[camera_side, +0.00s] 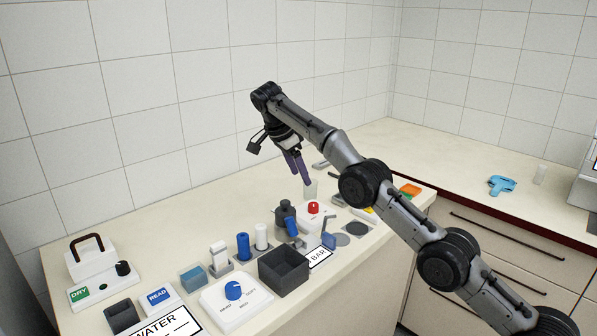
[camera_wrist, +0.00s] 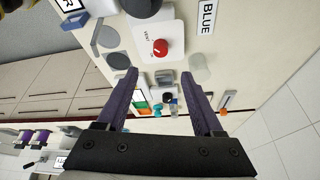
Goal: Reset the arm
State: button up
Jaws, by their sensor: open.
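My gripper (camera_side: 297,168) hangs above the back part of the counter in the side view, its purple fingers pointing down. In the wrist view the two purple fingers of my gripper (camera_wrist: 163,85) stand apart with nothing held between them. The arm reaches in from the lower right of the side view, bent at several joints. Beyond the fingertips in the wrist view is a white box with a red knob (camera_wrist: 160,47); the knob also shows below the gripper in the side view (camera_side: 313,208). The fingers look clear of it.
Below and left of the arm stand a dark open bin (camera_side: 284,270), a blue dial (camera_side: 234,291), blue and white cylinders and a white box with a dark handle (camera_side: 90,259). A light-blue object (camera_side: 502,184) lies on the right counter. Tiled walls close off the back.

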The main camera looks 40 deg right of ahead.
jog(key=s+r+n+t, duration=0.1)
jog(key=s+r+t, duration=0.1)
jog(key=s+r, duration=0.8)
jog(key=s+r+n+t, duration=0.15)
jog(key=s+r, duration=0.45)
jog(key=r, duration=0.8)
jog(key=s+a+f+n+t+y, duration=0.1)
jog(key=s+a+f+n, duration=0.15)
jog(key=s, duration=0.45)
jog(key=s+a+f+n+t+y, duration=0.1)
jog(key=s+f+n, duration=0.15)
jog(key=s, duration=0.45)
jog(key=s+a+f+n+y, duration=0.1)
jog(key=s+n, duration=0.3)
jog(key=s, duration=0.3)
jog(key=s+a+f+n, duration=0.1)
jog(key=s+f+n, duration=0.2)
jog(key=f, duration=0.5)
jog(key=s+a+f+n+y, duration=0.1)
jog(key=s+a+f+n, duration=0.1)
jog(key=f+n, duration=0.4)
jog(key=shift+s+f+t+y, duration=0.3)
jog(key=shift+s+f+t, duration=0.15)
jog(key=shift+s+f, duration=0.4)
